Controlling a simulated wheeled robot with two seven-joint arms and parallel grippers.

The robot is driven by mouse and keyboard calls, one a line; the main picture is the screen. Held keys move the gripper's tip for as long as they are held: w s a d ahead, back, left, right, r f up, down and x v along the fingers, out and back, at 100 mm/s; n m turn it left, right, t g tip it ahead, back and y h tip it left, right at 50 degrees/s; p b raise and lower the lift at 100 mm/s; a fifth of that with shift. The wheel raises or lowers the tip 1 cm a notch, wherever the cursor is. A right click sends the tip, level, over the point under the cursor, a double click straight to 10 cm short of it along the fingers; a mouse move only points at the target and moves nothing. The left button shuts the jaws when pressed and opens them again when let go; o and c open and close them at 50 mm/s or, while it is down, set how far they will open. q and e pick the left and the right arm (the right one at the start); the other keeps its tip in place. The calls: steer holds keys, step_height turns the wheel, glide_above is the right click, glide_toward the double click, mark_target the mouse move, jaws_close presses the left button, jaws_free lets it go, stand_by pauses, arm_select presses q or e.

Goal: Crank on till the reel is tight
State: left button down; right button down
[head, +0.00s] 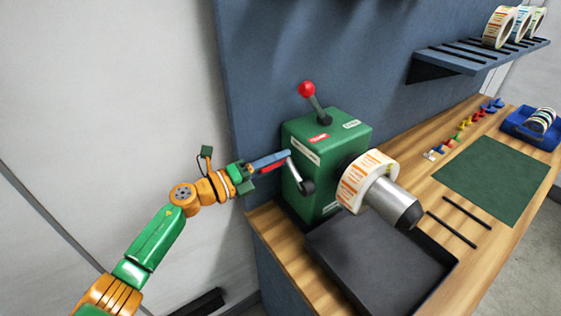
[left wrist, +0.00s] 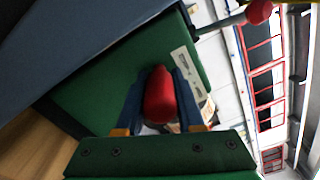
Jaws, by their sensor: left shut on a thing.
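The green rewinder (head: 322,145) stands on the wooden bench, with a red-knobbed lever (head: 307,89) upright on top. A label reel (head: 366,180) with orange and white markings sits around its grey spindle (head: 396,203); I cannot tell how tight it is. The crank arm (head: 300,176) is on the machine's left side. My left gripper (head: 268,163) is shut on the red crank handle, which shows between the fingers in the left wrist view (left wrist: 160,95). The lever's red knob also shows there at upper right (left wrist: 258,12). My right gripper is not in view.
A black tray (head: 385,268) lies below the spindle. To the right are two dark rods (head: 452,229), a green mat (head: 494,178), small coloured pieces (head: 462,129) and a blue bin (head: 533,133) holding rolls. A wall shelf (head: 480,56) with reels is at upper right.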

arm_select(q)
step_height(320, 180, down, 6)
steer(key=w+n+b, duration=0.1)
steer(key=n+b, duration=0.1)
steer(key=n, duration=0.6)
steer(key=shift+a+n, duration=0.3)
steer(key=shift+a, duration=0.1)
steer(key=shift+f, duration=0.1)
steer(key=c, duration=0.5)
jaws_free()
steer(key=shift+w, duration=0.1)
steer(key=v, duration=0.7)
